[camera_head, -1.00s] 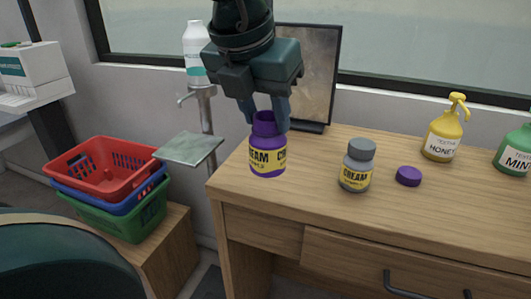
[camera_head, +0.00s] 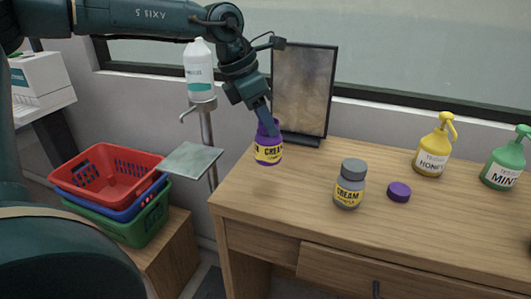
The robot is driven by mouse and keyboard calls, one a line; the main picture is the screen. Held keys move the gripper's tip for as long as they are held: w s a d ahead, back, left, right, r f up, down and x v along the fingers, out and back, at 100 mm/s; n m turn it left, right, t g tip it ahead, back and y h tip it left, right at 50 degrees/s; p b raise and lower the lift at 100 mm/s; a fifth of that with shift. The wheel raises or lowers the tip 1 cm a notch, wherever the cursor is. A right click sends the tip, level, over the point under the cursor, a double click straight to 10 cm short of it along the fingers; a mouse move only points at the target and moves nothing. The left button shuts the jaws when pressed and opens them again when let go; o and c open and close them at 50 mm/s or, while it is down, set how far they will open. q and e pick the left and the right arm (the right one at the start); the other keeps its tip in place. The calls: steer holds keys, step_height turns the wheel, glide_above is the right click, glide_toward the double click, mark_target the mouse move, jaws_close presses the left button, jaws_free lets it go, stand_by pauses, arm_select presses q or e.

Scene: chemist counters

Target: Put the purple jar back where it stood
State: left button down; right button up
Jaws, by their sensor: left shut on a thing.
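The purple jar (camera_head: 268,152) with a yellow CREAM label is upright at the back left of the wooden counter (camera_head: 300,184), in front of the dark-framed panel. Its top is open, without a lid. My left gripper (camera_head: 267,122) reaches down from the upper left and is shut on the jar's neck. I cannot tell whether the jar's base touches the counter. A purple lid (camera_head: 399,192) lies on the counter to the right. A grey jar (camera_head: 350,184) with a grey lid and a CREAM label stands between them. My right gripper is not in view.
The framed panel (camera_head: 304,92) stands close behind the jar. A yellow pump bottle (camera_head: 434,148) and a green one (camera_head: 506,160) stand at the right. A white bottle (camera_head: 199,70) is on a dispenser stand at the left. Stacked baskets (camera_head: 110,172) sit below left.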

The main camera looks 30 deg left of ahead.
mark_target(259, 131)
arm_select(q)
steer(key=shift+f, duration=3.1)
steer(key=c, duration=0.9)
jaws_free()
steer(key=shift+s+r, duration=0.1)
steer(key=shift+r, duration=0.45)
steer(key=shift+v, duration=5.55)
